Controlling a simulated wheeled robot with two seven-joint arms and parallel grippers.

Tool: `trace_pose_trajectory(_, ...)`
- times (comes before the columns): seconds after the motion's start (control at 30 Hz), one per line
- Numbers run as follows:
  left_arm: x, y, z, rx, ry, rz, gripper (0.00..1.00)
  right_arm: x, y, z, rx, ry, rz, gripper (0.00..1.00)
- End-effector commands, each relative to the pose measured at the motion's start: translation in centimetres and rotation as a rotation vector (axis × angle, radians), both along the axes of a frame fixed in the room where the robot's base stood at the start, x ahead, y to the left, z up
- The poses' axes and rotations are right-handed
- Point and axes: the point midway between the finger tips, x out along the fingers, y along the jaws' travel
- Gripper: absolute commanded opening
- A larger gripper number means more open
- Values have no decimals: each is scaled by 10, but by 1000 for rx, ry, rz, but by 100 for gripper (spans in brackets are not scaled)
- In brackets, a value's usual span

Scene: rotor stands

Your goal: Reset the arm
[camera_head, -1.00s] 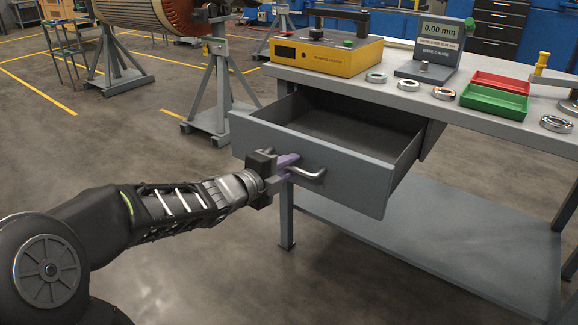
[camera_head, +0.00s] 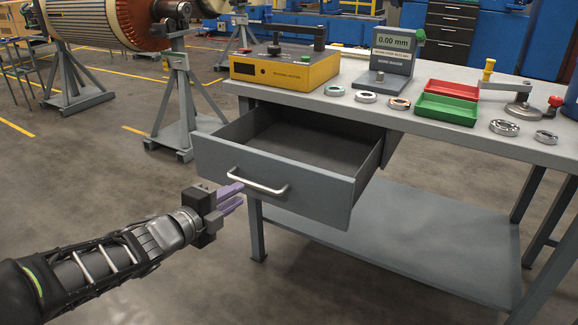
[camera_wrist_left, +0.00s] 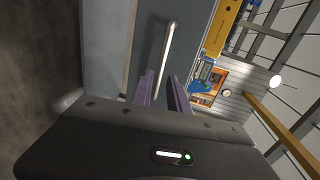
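My left gripper (camera_head: 232,197) is in front of the workbench drawer, just left of and below the drawer handle (camera_head: 258,183). Its two purple fingers are apart with nothing between them. The grey drawer (camera_head: 300,192) is pulled out and looks empty inside. My right gripper is in neither view.
On the workbench (camera_head: 440,124) stand a yellow box (camera_head: 285,70), a gauge with a display (camera_head: 392,50), red (camera_head: 452,89) and green (camera_head: 446,109) trays and several metal rings. A rotor stand (camera_head: 182,100) is at the back left. Floor left of the bench is open.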

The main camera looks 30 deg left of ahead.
Motion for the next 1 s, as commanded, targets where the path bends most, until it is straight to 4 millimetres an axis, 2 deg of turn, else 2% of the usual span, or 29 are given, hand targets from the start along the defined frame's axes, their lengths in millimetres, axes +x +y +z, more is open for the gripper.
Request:
trace_pose_trajectory(0.3, 0, 2, 0, -62, 1, 19, 21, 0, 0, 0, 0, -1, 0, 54)
trace_pose_trajectory(0.43, 2, 15, 4, -314, -34, 135, 21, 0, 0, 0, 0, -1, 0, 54)
trace_pose_trajectory(0.47, 5, 15, 1, -392, -37, 163, 21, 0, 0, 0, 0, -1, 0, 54)
trace_pose_trajectory(0.53, 18, 10, -19, -588, -12, 227, 21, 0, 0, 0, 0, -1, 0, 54)
trace_pose_trajectory(0.57, 25, 5, -33, -675, 9, 256, 21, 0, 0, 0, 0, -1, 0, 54)
trace_pose_trajectory(0.67, 46, -22, -92, -962, 112, 365, 21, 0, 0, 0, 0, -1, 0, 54)
trace_pose_trajectory(0.77, 56, -62, -161, -1211, 248, 496, 21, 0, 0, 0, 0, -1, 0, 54)
trace_pose_trajectory(0.8, 56, -80, -189, -1293, 306, 555, 21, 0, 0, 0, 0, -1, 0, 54)
trace_pose_trajectory(0.87, 51, -108, -230, -1398, 394, 644, 21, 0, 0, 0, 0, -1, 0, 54)
trace_pose_trajectory(0.9, 45, -127, -257, -1454, 453, 707, 21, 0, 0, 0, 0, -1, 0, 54)
trace_pose_trajectory(1.0, 19, -177, -318, -1557, 603, 864, 21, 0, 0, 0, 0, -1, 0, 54)
